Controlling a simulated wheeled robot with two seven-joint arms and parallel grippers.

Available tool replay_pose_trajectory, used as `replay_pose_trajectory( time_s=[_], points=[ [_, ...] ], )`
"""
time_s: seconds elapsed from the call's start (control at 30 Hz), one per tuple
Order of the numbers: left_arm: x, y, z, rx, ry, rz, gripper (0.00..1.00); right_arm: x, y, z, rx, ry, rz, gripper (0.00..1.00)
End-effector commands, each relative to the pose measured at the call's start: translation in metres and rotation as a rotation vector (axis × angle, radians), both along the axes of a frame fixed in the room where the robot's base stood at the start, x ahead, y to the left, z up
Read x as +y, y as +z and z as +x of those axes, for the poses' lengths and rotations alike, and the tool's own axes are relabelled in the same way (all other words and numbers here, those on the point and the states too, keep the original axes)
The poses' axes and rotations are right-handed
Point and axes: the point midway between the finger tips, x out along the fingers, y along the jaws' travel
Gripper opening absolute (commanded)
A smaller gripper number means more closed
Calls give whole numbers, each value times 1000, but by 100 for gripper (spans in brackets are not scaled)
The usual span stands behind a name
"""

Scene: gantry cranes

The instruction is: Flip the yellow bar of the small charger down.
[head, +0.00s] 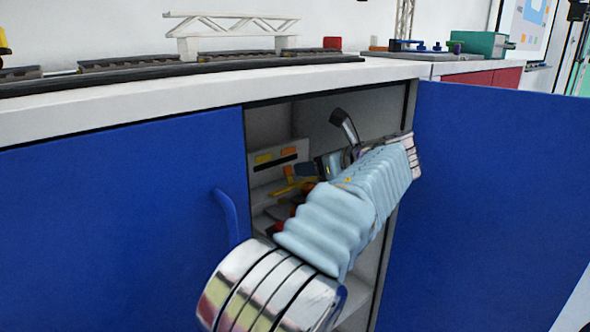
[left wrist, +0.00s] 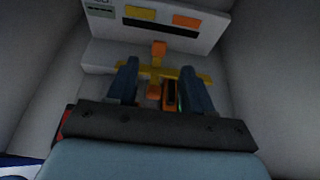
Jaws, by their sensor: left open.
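The yellow bar (left wrist: 158,71) shows in the left wrist view as a crosswise bar with an orange upright piece (left wrist: 158,50) at its middle. In the head view the yellow bar (head: 294,187) is partly visible inside the open cabinet. My left gripper (left wrist: 160,84) is open, its two dark blue fingers apart, one toward each end of the bar. They overlap the bar in the picture; I cannot tell whether they touch it. In the head view my left gripper (head: 318,167) is inside the cabinet, partly hidden by my arm. My right gripper is not in view.
A pale panel (left wrist: 160,32) with yellow and orange labels stands behind the bar. An orange-and-dark object (left wrist: 169,95) lies between the fingers. Cabinet walls are close on both sides. The blue left door (head: 120,220) and the open right door (head: 490,190) flank the opening.

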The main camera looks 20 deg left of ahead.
Motion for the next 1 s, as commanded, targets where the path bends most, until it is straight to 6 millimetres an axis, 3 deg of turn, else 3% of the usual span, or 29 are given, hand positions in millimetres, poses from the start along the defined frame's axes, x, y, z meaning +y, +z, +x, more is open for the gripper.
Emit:
replay_pose_trajectory(
  time_s=[0.1,0.33,0.77,0.8,1.0],
  points=[
    [24,-13,13,1,3,0,51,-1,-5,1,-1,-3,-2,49],
    [56,-28,33,0,1,0,51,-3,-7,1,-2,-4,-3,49],
    [67,-32,40,-2,-1,-1,51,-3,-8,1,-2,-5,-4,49],
    [67,-32,40,-2,-1,-1,50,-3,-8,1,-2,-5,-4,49],
    [67,-32,40,-2,0,-1,19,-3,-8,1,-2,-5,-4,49]
  ],
)
